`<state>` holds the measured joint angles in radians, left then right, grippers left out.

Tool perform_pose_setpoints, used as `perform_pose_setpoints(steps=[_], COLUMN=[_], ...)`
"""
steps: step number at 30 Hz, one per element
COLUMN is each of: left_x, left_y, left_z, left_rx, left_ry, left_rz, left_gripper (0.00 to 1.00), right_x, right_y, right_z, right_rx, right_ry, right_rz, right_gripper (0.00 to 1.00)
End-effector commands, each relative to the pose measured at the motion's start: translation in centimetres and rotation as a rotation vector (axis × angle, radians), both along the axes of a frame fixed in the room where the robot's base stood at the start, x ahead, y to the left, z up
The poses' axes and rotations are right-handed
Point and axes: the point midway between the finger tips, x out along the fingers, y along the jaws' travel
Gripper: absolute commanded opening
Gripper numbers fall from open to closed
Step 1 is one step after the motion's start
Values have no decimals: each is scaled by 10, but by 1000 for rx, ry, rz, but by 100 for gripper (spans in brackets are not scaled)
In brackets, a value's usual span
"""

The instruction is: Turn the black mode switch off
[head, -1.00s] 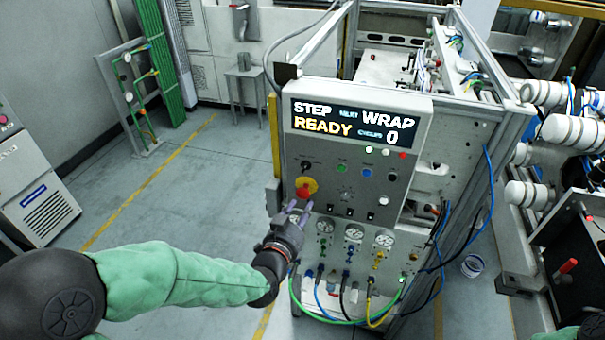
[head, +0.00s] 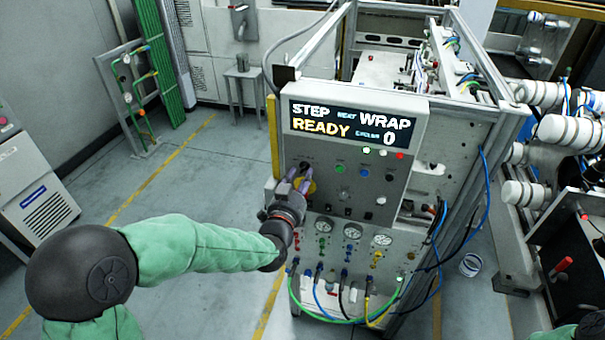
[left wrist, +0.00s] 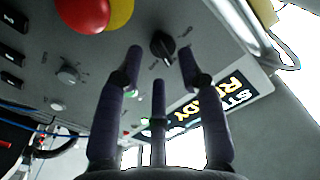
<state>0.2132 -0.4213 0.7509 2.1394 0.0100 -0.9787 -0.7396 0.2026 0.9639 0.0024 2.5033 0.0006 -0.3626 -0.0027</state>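The black mode switch (left wrist: 162,45) is a rotary knob on the grey control panel (head: 395,215). In the left wrist view it lies between and just beyond the fingertips of my left gripper (left wrist: 160,65). In the head view the knob (head: 305,165) shows at the panel's upper left, just above the fingertips (head: 297,178). My left gripper has its fingers spread and empty, pointing at the panel; no contact with the knob is clear. My right gripper is not in view.
A red emergency button (left wrist: 82,12) on a yellow ring sits close beside the switch. The display (head: 350,122) reads STEP, WRAP, READY and 0. Other buttons, gauges (head: 352,231) and hoses lie lower on the panel. Open floor (head: 170,185) is at the left.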

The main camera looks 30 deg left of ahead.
Motion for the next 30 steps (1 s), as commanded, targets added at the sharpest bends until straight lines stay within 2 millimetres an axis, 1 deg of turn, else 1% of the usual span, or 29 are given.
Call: perform_pose_setpoints(steps=[3, 7, 17, 18, 19, 20, 21, 22, 30], left_x=[13, 20, 23, 23, 23, 23, 23, 23, 23], left_y=[3, 5, 6, 6, 6, 6, 6, 6, 5], left_z=[0, 0, 0, 0, 0, 0, 0, 0, 0], left_rx=[0, 0, 0, 0, 0, 0, 0, 0, -5], left_ry=[0, 0, 0, 0, 0, 0, 0, 0, -1], left_rz=[0, 0, 0, 0, 0, 0, 0, 0, 0], left_gripper=[39, 39, 39, 33, 24, 16, 5, 0, 0], right_x=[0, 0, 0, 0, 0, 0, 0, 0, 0], right_y=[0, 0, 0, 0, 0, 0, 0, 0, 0], right_z=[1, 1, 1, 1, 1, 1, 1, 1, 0], right_rx=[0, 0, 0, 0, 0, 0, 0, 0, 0], right_ry=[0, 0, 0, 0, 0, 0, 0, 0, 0], right_rz=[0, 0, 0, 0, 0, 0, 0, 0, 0], right_gripper=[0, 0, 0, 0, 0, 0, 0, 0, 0])
